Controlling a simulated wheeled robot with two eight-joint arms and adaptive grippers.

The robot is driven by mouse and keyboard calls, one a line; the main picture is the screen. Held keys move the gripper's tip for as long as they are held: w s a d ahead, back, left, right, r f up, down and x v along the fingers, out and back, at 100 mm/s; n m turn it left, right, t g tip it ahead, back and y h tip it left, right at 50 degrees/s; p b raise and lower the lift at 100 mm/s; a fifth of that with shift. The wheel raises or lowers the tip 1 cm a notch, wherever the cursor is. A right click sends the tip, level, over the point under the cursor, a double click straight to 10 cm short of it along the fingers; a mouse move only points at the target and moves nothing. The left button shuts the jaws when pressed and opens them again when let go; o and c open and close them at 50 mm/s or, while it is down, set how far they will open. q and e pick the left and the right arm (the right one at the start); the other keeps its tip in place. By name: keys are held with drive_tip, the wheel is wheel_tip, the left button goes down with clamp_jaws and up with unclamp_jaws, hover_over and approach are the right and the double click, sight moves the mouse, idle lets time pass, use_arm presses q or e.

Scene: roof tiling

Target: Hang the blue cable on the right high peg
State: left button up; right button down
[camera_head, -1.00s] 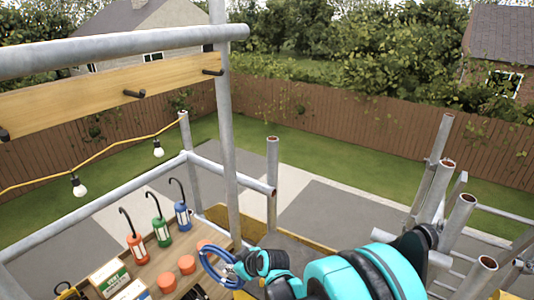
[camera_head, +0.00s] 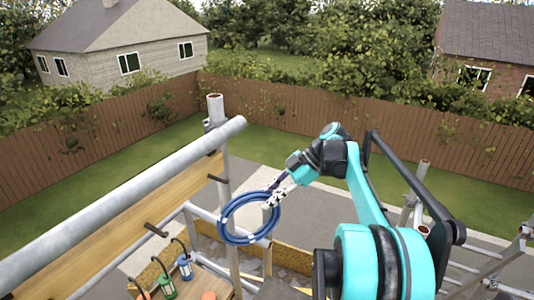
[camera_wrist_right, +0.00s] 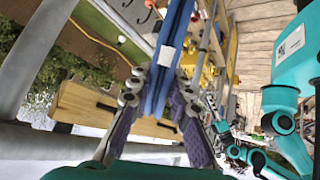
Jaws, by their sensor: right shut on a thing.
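The blue cable (camera_head: 240,240) is a coiled ring hanging in the air from my right gripper (camera_head: 276,194). The gripper is shut on the coil's upper right part. The right high peg (camera_head: 217,179) is a dark peg near the right end of the wooden board (camera_head: 185,207). The coil is right of and slightly below this peg in the head view, apart from it in the picture. In the right wrist view the cable (camera_wrist_right: 172,60) runs between the fingers, with a white band on it. My left gripper is not clear; an arm of mine shows at the right there.
Another dark peg (camera_head: 157,230) sits further left on the board. A metal rail (camera_head: 130,200) runs above the board to an upright pole (camera_head: 216,110). Green and blue lanterns (camera_head: 185,268) stand on a bench below. Scaffold tubes stand at the right.

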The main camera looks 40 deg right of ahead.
drive_tip(key=shift+n+g, duration=0.4)
drive_tip(key=shift+n, duration=0.1)
drive_tip(key=r, duration=0.2)
drive_tip(key=r+p, duration=0.1)
drive_tip(key=r, duration=0.1)
drive_tip(key=d+r, duration=0.1)
drive_tip(key=r, duration=0.1)
drive_tip(key=shift+s+r+p, duration=0.1)
drive_tip(key=shift+s+p, duration=0.2)
use_arm(q)
drive_tip(key=shift+w+r+b, duration=0.2)
drive_tip(key=shift+r, duration=0.3)
drive_tip(key=shift+w+r+b, duration=0.2)
drive_tip(key=shift+r, duration=0.3)
use_arm(e)
drive_tip(key=w+a+f, duration=0.2)
drive_tip(key=w+a, duration=0.2)
drive_tip(key=w, duration=0.5)
drive_tip(key=shift+w+f, duration=0.2)
drive_tip(key=c, duration=1.3)
unclamp_jaws()
drive_tip(key=v, duration=1.2)
drive_tip(key=shift+d+f, duration=0.1)
